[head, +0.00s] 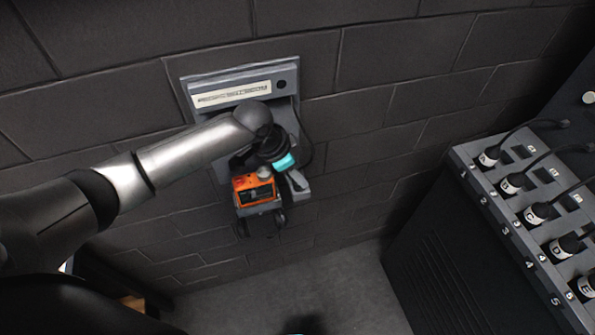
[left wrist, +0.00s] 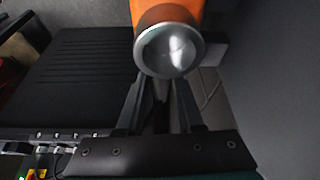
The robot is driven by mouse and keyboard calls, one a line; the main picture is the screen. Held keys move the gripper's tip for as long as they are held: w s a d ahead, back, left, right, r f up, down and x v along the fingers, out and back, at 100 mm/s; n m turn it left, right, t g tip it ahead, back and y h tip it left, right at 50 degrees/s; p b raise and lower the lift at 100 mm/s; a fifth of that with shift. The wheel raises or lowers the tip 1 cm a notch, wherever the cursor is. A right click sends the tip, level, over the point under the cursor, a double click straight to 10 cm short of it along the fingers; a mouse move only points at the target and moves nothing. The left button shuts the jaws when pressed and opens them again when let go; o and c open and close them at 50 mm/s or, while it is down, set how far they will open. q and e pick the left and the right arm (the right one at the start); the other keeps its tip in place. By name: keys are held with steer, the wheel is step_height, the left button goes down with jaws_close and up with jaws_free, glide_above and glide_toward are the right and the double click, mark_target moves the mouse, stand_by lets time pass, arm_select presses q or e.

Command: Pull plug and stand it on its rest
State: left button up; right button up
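My left gripper (head: 293,178) is at the wall fixture, beside an orange block with a dark front face (head: 255,190). In the left wrist view, a round silver end (left wrist: 168,50) on an orange body (left wrist: 190,10) covers the fingertips of my left gripper (left wrist: 161,82). I cannot tell whether the fingers grip it. Several black plugs with white bands (head: 511,184) stand in a row on a grey console at the right, each with a black cable. I cannot tell which plug the task means, nor which part is its rest. My right gripper is not in view.
A grey wall plate (head: 233,83) with a pale label strip is fixed to the dark block wall. A black cable loops down at its right. The grey console (head: 470,160) has numbers along its edge. Floor (head: 355,290) is clear between wall fixture and console.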

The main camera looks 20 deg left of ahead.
arm_select(q)
steer(key=o, duration=0.4)
